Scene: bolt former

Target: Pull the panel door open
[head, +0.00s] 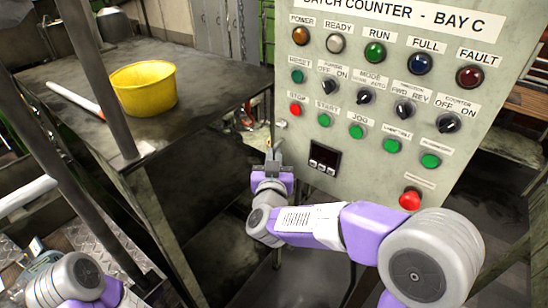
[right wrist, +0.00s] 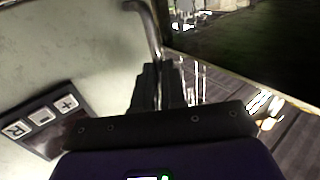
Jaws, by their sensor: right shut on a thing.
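The panel door (head: 345,190) is a pale grey-green front with labelled lamps, knobs and buttons under the heading "BATCH COUNTER - BAY C". My right gripper (head: 272,158) is at its lower left edge. In the right wrist view the dark fingers (right wrist: 160,88) are closed around the lower part of a grey bent bar handle (right wrist: 150,30) on the door's face. The gripped part of the handle is hidden by the fingers. I cannot tell whether the door stands ajar. My left arm shows at the lower left, but its gripper is not visible.
A dark-topped bench (head: 215,75) with a yellow tub (head: 144,88) stands left of the panel. A slanted grey post (head: 97,75) crosses the left side. A red mushroom button (head: 410,199) and a small display (head: 323,158) sit on the door near my right arm.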

